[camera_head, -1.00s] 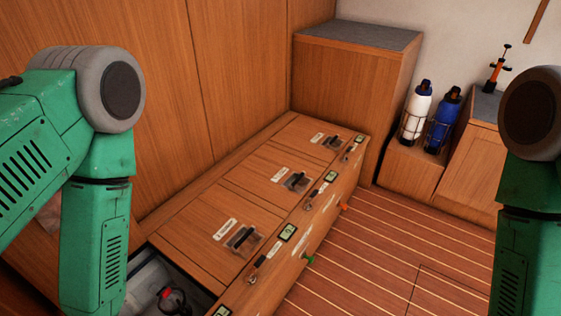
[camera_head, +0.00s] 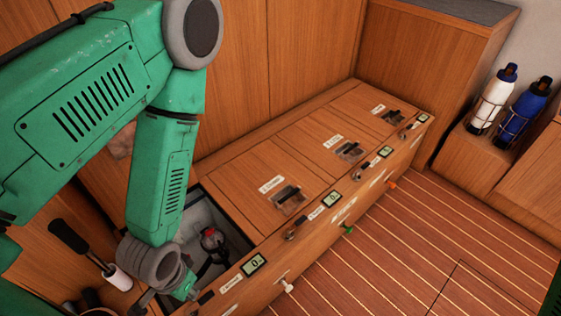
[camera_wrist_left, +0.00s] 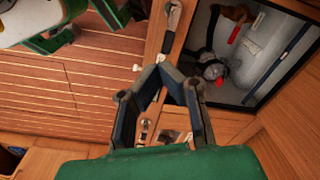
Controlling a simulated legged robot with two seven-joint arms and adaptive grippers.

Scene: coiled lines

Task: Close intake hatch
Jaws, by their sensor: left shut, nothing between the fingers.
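An open compartment (camera_head: 228,240) lies at the near end of the wooden bench, with a red and black fitting (camera_head: 212,240) inside. It also shows at the upper right of the left wrist view (camera_wrist_left: 285,65). I cannot make out its lid. Three closed hatches run beyond it: near (camera_head: 255,178), middle (camera_head: 318,137) and far (camera_head: 368,100), each with a dark recessed latch. Their labels are too small to read. My left gripper (camera_wrist_left: 163,68) is shut and empty, low over the bench beside the opening; in the head view my forearm partly hides the opening.
A black-handled tool with a white part (camera_head: 117,278) stands left of my left wrist. Small displays (camera_head: 254,264), switches and coloured knobs line the bench's front. White (camera_head: 490,100) and blue (camera_head: 523,112) bottles stand at the right. The striped floor (camera_head: 400,240) in front is clear.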

